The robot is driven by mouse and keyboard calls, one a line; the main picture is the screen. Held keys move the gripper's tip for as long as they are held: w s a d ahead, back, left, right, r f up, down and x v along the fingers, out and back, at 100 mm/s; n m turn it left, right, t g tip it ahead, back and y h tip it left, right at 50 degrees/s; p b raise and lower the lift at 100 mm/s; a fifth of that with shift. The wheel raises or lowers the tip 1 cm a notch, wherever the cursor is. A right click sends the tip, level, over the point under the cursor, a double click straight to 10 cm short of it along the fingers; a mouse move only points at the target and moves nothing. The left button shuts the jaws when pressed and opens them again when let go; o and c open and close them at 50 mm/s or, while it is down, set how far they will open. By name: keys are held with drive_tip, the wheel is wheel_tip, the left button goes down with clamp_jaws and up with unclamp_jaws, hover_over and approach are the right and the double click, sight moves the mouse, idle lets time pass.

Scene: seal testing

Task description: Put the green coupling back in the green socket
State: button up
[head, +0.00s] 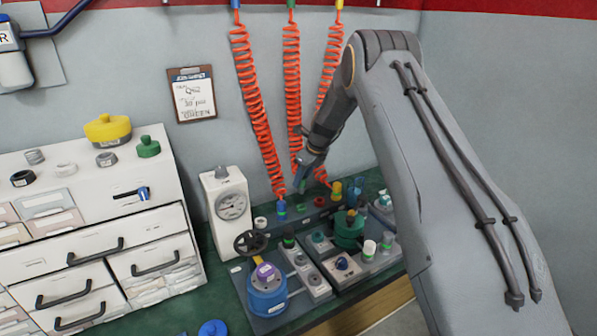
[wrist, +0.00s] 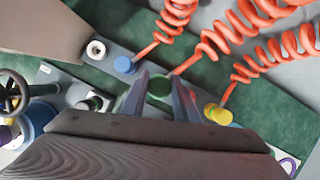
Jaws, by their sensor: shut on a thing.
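My gripper (wrist: 160,97) is shut on the green coupling (wrist: 159,84), which sits between the two fingers in the wrist view. An orange coiled hose runs from the coupling up and to the right there. In the head view my gripper (head: 301,178) is small and far off, over the dark grey rail at the back of the bench. The blue coupling (wrist: 123,65) is left of my fingers and the yellow coupling (wrist: 217,114) is right of them. The green socket is not clearly visible, so I cannot tell how the coupling stands relative to it.
Orange coiled hoses (head: 257,100) hang close beside my arm. A white gauge housing (head: 225,186) stands left of the rail. White drawers (head: 120,245) stand at left.

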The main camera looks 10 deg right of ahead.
sight(302, 193)
drive_tip(key=shift+w, duration=0.25)
drive_tip(key=shift+f+b, duration=1.05)
drive_tip(key=shift+f, duration=1.65)
drive_tip(key=shift+f+b, duration=0.85)
drive_tip(key=shift+f, duration=0.55)
drive_tip(key=o, duration=1.2)
drive_tip(key=shift+r, duration=0.1)
drive_tip(key=v, duration=0.7)
drive_tip(key=shift+s+r+b, duration=0.2)
drive_tip(key=shift+r+b, duration=0.05)
drive_tip(key=shift+b, duration=0.15)
